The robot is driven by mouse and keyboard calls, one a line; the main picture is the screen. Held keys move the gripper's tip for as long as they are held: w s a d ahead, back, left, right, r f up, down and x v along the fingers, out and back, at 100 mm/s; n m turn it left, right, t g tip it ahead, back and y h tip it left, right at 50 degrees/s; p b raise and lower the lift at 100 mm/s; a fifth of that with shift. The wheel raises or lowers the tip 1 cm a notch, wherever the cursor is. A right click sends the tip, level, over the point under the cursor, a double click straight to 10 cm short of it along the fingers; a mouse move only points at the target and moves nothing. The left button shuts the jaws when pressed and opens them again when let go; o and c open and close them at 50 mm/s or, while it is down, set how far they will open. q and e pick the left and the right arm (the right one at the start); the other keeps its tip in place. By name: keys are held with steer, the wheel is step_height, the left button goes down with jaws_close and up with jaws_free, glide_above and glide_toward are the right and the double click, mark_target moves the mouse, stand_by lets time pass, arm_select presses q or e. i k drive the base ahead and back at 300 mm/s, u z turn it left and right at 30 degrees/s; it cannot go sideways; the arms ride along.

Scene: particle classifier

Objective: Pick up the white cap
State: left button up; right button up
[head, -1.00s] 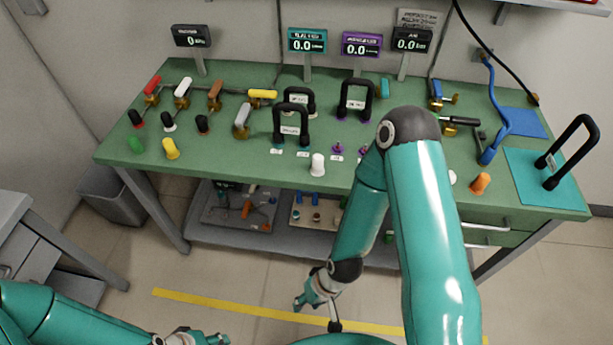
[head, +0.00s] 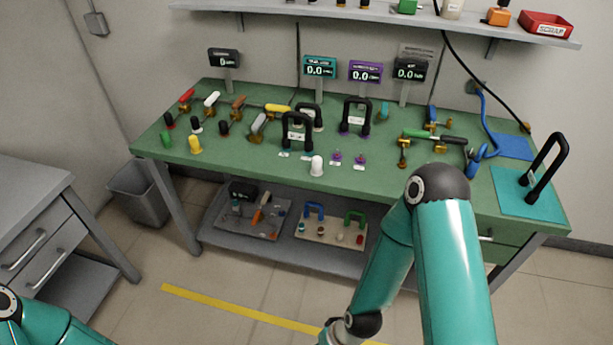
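A white cap (head: 317,166) stands upright near the front edge of the green workbench (head: 240,168), left of two small purple pieces (head: 348,158). Nothing touches it. My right arm stands in front of the bench's right part and hides some of its front edge. The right wrist is at the bottom edge, and the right gripper is out of the picture. Only a piece of my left arm shows in the bottom left corner. The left gripper is out of view.
Black-handled frames (head: 297,133) stand behind the cap. A yellow cap (head: 195,145) and a green cap (head: 166,139) are at the left. A black handle (head: 548,168) rises from a teal mat at the right. A lower shelf (head: 285,254) holds trays. A grey cabinet (head: 45,215) stands left.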

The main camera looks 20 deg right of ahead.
mark_target(317, 161)
steer(key=z, duration=0.2)
steer(key=i, duration=0.85)
steer(key=u, duration=0.1)
